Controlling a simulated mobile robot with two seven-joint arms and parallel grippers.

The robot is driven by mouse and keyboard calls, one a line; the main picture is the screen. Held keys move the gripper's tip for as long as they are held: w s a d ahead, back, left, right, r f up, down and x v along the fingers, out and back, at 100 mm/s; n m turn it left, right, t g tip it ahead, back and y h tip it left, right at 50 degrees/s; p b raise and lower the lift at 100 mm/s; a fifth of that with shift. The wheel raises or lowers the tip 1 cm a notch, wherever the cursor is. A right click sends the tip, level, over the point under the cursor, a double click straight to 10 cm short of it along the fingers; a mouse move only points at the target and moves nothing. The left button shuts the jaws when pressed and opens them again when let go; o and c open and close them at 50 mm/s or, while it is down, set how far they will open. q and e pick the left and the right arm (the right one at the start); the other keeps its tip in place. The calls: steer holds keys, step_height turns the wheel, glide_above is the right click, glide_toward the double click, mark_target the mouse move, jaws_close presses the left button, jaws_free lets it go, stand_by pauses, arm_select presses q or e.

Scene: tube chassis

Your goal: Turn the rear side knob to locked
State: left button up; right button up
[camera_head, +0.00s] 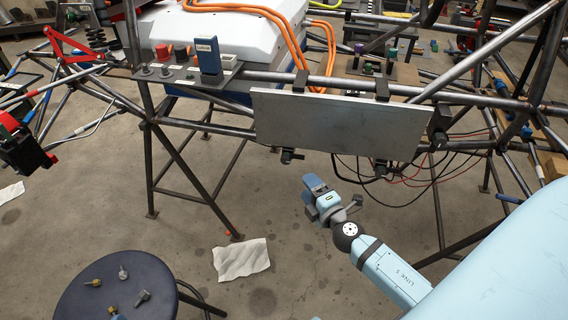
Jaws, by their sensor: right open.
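A grey flat plate (340,122) hangs on the near side rail of the tube chassis. Two dark knob-like fittings stick out below its lower edge, a left one (288,156) and a right one (380,168). A black block (438,138) sits on the frame at the plate's right end. I cannot tell which fitting is the rear side knob, nor read any locked mark. My right gripper (333,190) is open and appears empty, below the plate and apart from the fittings.
A bracket with red and dark knobs (162,52) and a blue upright block (208,56) sits on the rail at left. Orange cables (288,45) cross a white case. A dark stool (115,290) holds small parts. Black and red wires hang behind the plate. Open floor lies below.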

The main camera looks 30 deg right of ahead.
mark_target(287, 161)
arm_select(q)
steer(key=shift+g+y, duration=0.7)
steer(key=shift+g, duration=0.2)
steer(key=f, duration=0.1)
steer(key=a+f+p, duration=0.1)
steer(key=s+f, duration=0.1)
steer(key=shift+a+f, duration=0.35)
arm_select(e)
steer(key=w, duration=1.1)
steer(key=shift+d, duration=0.4)
arm_select(q)
steer(key=shift+p, duration=0.35)
arm_select(e)
steer(key=shift+s, duration=0.1)
steer(key=c, duration=0.9)
